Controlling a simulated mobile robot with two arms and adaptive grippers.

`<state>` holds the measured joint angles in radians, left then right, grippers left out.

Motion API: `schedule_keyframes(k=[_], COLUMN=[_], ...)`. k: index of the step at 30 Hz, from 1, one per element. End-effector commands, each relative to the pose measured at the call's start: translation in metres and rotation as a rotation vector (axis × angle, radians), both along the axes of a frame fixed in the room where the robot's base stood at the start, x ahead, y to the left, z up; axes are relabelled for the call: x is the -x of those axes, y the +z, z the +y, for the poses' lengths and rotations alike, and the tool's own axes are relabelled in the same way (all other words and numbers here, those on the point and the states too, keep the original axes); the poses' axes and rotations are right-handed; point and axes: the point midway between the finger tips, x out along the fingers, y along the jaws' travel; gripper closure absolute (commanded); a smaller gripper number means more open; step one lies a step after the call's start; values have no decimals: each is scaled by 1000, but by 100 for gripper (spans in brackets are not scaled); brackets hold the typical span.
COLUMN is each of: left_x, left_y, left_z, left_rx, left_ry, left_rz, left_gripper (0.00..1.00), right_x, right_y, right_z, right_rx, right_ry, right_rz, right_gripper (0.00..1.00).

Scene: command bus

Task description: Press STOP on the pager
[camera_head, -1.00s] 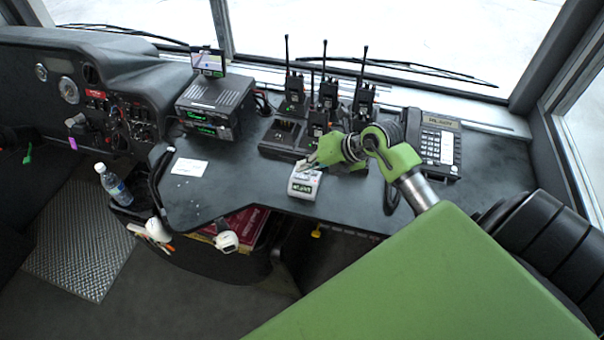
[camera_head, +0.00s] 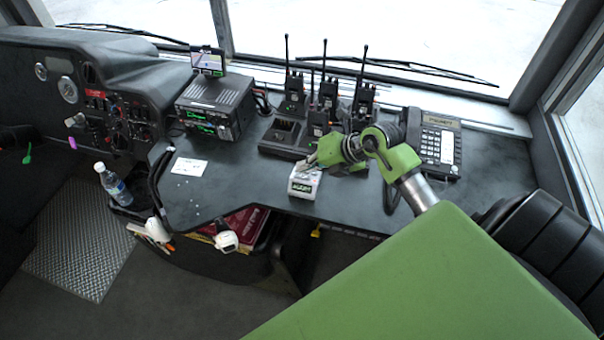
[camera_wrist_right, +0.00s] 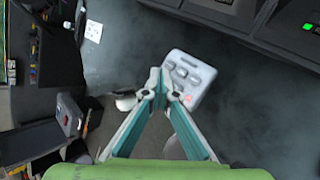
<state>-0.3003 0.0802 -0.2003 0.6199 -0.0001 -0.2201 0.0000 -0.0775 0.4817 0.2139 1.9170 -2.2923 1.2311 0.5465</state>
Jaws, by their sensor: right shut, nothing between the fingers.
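The pager (camera_head: 304,182) is a small white box with a greenish display, lying on the dark desk near its front edge. In the right wrist view the pager (camera_wrist_right: 190,75) shows several buttons on its top. My right gripper (camera_head: 306,164) is shut and empty, with its fingertips at the pager's far side. In the right wrist view the closed fingertips (camera_wrist_right: 160,82) overlap the pager's near left edge; I cannot tell whether they touch a button. My left gripper is not in view.
Behind the pager stands a charger dock (camera_head: 285,138) with several radios. A desk phone (camera_head: 439,145) is to the right. A radio unit (camera_head: 215,105) and a white card (camera_head: 189,167) are to the left. The desk between card and pager is clear.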

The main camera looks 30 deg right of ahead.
Motion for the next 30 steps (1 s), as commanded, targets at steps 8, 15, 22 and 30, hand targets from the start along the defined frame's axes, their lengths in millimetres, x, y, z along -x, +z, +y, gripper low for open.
schedule_keyframes(k=[8,15,22,30], left_x=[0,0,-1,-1], left_y=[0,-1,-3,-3], left_z=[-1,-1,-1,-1], left_rx=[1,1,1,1], left_ry=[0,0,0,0], left_rz=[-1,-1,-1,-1], left_gripper=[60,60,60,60], right_x=[0,0,1,1], right_y=[0,-2,-8,-8], right_z=[0,0,1,1], right_rx=[0,0,1,0], right_ry=[0,0,1,0], right_rz=[0,0,0,0], right_gripper=[100,100,100,100])
